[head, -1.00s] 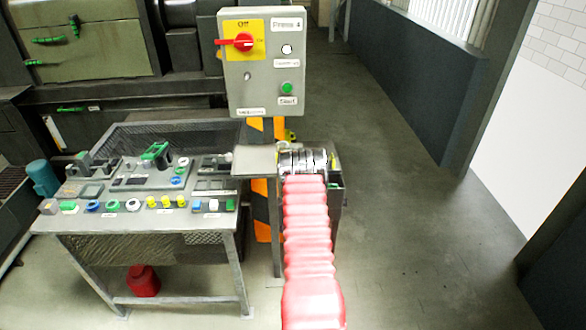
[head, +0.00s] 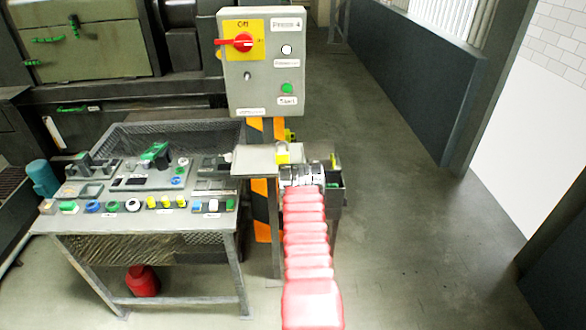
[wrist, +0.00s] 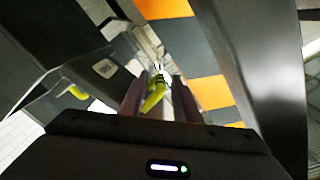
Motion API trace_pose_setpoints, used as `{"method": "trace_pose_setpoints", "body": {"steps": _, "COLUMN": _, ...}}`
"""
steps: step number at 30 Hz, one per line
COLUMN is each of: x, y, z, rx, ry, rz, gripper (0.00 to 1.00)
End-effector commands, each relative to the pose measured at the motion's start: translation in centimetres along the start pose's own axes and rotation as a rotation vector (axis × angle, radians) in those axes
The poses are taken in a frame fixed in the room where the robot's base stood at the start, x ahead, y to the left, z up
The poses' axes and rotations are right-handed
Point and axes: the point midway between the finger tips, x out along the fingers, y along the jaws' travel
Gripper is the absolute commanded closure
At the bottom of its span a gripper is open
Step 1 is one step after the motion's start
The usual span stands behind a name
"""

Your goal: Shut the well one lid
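My gripper (wrist: 159,78) shows in the wrist view with its two dark fingers apart. A yellow-green piece (wrist: 153,95) shows in the gap, seemingly beyond the fingers; I see no grip on it. In the head view my pink-sleeved arm reaches forward to the right of the workbench (head: 175,228), and its end is near the small grey shelf (head: 255,160) below the control box. The fingertips are not clear there. No lid marked as well one can be made out in either view. The bench carries small fixtures, including a green-topped one (head: 154,153).
The grey control box (head: 263,80), with a red switch, stands on an orange-and-black striped post (head: 261,205) close to my arm. A red container (head: 142,281) is under the bench. Floor at right is clear.

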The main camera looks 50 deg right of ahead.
Motion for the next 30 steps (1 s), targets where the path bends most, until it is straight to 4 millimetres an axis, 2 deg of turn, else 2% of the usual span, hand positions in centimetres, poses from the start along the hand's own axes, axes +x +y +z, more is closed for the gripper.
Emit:
{"method": "trace_pose_setpoints", "body": {"steps": 10, "x": 0.26, "y": 0.00, "z": 0.01, "rx": 0.000, "ry": 0.000, "rz": 0.000, "gripper": 0.70}}
{"method": "trace_pose_setpoints", "body": {"steps": 22, "x": 0.29, "y": -0.18, "z": -0.03, "rx": -0.001, "ry": 0.001, "rz": -0.003, "gripper": 0.99}}
{"method": "trace_pose_setpoints", "body": {"steps": 30, "x": 0.37, "y": -0.41, "z": -0.11, "rx": -0.001, "ry": 0.002, "rz": -0.007, "gripper": 1.00}}
